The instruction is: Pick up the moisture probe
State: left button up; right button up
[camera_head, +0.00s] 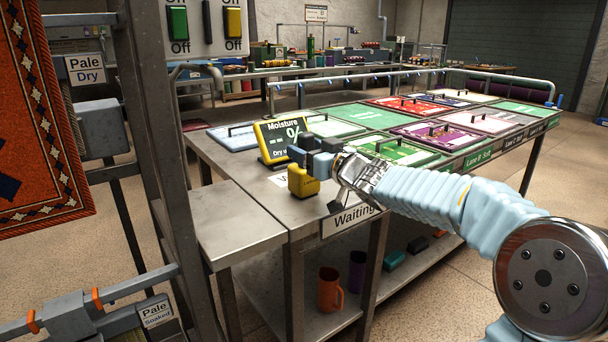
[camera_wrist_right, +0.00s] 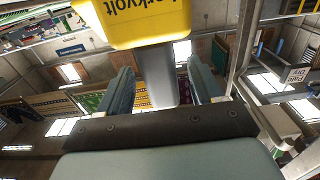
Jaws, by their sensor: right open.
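The moisture probe (camera_head: 303,183) shows as a yellow block at the near left end of the steel table, in front of the moisture display (camera_head: 279,140). In the right wrist view its yellow head (camera_wrist_right: 140,22) is at the top, with a grey handle (camera_wrist_right: 160,78) running down from it. My right gripper (camera_head: 312,158) is at the probe. Its two fingers are open, one on each side of the grey handle, with gaps visible in the wrist view. The gripper hides the upper part of the probe in the head view. My left gripper is not in view.
Several coloured panels with handles, such as the green one (camera_head: 398,152), cover the table behind. A "Waiting" sign (camera_head: 352,219) hangs on the front edge. A steel rack post (camera_head: 165,150) and a patterned rug (camera_head: 40,130) stand at left. An orange mug (camera_head: 329,289) is on the lower shelf.

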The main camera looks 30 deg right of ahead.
jog(key=w, duration=0.3)
jog(key=shift+w+a, duration=0.15)
jog(key=shift+w, duration=0.15)
jog(key=shift+c, duration=0.5)
grip_shut()
